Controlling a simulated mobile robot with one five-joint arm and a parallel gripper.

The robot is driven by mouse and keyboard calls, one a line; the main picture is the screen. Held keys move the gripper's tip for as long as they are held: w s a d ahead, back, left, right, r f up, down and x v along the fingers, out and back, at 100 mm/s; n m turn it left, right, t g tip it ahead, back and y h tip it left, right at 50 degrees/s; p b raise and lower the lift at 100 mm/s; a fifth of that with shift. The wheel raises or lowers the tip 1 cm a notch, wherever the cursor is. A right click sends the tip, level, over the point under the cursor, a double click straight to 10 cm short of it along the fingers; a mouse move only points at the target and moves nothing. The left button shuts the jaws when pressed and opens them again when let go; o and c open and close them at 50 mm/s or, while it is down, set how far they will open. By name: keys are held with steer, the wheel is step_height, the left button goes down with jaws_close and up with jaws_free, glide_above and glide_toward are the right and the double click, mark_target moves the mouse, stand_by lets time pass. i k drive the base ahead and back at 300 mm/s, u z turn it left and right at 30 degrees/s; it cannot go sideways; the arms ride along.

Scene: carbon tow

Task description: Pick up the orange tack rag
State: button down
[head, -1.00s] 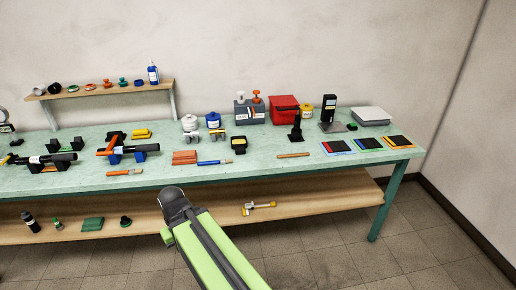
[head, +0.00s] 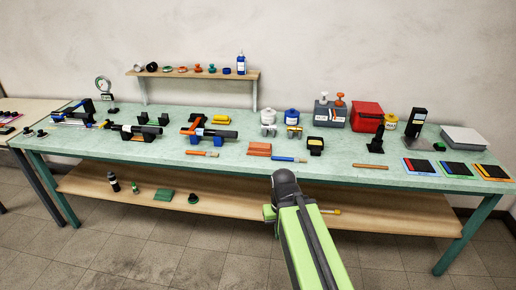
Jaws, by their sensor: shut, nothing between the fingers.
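The orange tack rag (head: 259,149) looks like a small folded orange-brown cloth. It lies flat on the green bench top near the middle of the front half, just left of a blue-handled brush (head: 288,159). My green and dark arm rises from the bottom of the head view and ends in a dark rounded joint in front of the bench's front edge, below and right of the rag. No fingers show, so my gripper is not in view. Nothing covers the rag.
The green bench (head: 110,165) has a wooden lower shelf (head: 235,207). A red box (head: 366,116) stands to the right. The floor in front is clear.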

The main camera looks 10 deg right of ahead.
mark_target(255, 148)
steer(key=i, duration=0.95)
steer(key=u, duration=5.95)
steer(key=i, duration=0.15)
steer(key=z, duration=2.6)
steer(key=k, duration=0.9)
steer(key=z, duration=1.5)
